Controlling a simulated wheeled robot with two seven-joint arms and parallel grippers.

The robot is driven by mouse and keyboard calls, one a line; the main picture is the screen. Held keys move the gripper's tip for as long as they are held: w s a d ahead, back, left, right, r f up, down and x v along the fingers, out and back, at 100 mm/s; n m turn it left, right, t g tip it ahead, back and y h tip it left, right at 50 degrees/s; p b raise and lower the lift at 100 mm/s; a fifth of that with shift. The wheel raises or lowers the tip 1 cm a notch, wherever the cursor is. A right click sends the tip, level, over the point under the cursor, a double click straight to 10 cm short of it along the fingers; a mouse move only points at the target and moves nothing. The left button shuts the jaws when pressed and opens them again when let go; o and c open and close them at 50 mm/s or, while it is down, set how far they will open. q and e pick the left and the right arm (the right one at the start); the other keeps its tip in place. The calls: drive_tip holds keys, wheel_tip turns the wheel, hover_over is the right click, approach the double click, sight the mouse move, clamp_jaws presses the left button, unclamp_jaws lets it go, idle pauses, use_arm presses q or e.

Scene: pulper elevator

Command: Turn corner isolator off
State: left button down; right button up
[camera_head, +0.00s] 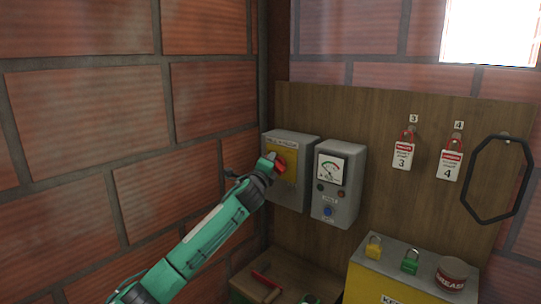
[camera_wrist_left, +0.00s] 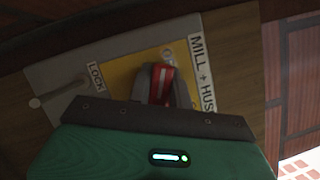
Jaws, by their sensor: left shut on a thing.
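The corner isolator is a grey box (camera_head: 305,148) with a yellow plate, mounted on a wooden board by the brick corner. Its red handle (camera_head: 287,160) is in front of the yellow plate. My left gripper (camera_head: 275,166) reaches it from the lower left. In the left wrist view, the gripper's grey fingers are shut around the red handle (camera_wrist_left: 160,85). The yellow plate (camera_wrist_left: 122,74) shows behind, with a "MILL + HUS" label (camera_wrist_left: 203,75) and a "LOCK" label (camera_wrist_left: 96,77). The fingers hide part of the handle and plate.
A grey meter box (camera_head: 338,186) stands close right of the isolator. Red tagged padlocks (camera_head: 403,152) and a black ring (camera_head: 499,180) hang on the board. Below, a yellow box (camera_head: 385,284) carries padlocks and a tin (camera_head: 452,273). A brick wall (camera_head: 90,110) bounds the left.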

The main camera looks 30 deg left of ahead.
use_arm(q)
drive_tip(key=n+p, duration=0.1)
drive_tip(key=n+g, duration=0.1)
drive_tip(key=n, duration=0.1)
drive_tip(key=n+p, duration=0.1)
drive_tip(key=shift+a+f+g+p, duration=0.15)
drive_tip(key=shift+f+g+p, duration=0.15)
drive_tip(key=shift+p, duration=0.05)
drive_tip(key=shift+f+n, duration=0.1)
drive_tip(key=shift+n, duration=0.4)
drive_tip(key=shift+f, duration=0.15)
drive_tip(key=c, duration=1.3)
unclamp_jaws()
